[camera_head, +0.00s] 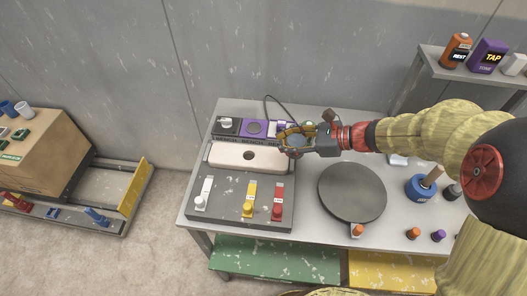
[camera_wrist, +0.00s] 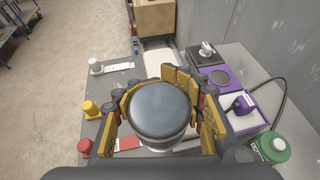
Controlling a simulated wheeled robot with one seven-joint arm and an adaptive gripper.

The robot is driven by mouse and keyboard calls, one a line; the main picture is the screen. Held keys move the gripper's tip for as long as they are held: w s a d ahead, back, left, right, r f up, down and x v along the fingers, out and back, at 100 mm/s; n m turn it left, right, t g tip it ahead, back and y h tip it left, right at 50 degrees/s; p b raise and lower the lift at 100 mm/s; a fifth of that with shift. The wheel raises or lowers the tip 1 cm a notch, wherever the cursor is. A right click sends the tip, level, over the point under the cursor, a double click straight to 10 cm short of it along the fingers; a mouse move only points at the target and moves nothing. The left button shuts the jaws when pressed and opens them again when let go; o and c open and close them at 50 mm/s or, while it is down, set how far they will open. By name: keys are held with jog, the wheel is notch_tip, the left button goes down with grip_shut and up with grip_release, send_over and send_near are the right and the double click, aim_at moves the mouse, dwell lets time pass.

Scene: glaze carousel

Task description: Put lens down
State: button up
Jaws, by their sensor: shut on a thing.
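The lens (camera_wrist: 160,108) is a round piece with a blue-grey glassy top and a pale lower body. It fills the middle of the wrist view. My gripper (camera_head: 292,140) is shut around it, with yellow pads on both sides. In the head view the lens is mostly hidden by the fingers. My gripper is over the right end of a pale block (camera_head: 225,155) with a dark round hole, on a grey panel. The block also shows behind the lens in the wrist view (camera_wrist: 158,58). I cannot tell the height of the lens above the surface.
White, yellow (camera_head: 248,200) and red (camera_head: 277,202) sliders are at the panel's front. Black and purple (camera_head: 253,127) units with a cable stand behind. A dark round turntable (camera_head: 352,192) is to the right. A green bottle (camera_wrist: 272,148) is close to my gripper.

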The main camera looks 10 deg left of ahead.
jog(key=w+a+f+b, duration=0.1)
jog(key=w+a+f, duration=0.1)
jog(key=a, duration=0.2)
jog(key=b, duration=0.2)
send_over(261, 155)
jog(key=f, duration=0.5)
jog(key=shift+d, duration=0.25)
jog(key=shift+w+a+f+b, duration=0.1)
jog(key=shift+f+b, duration=0.3)
jog(key=shift+f, duration=0.5)
jog(key=shift+w+a+f+b, duration=0.1)
jog(key=shift+f+b, duration=0.3)
jog(key=shift+f, duration=0.45)
jog(key=shift+s, duration=0.1)
jog(key=shift+f, duration=0.2)
jog(key=o, duration=1.4)
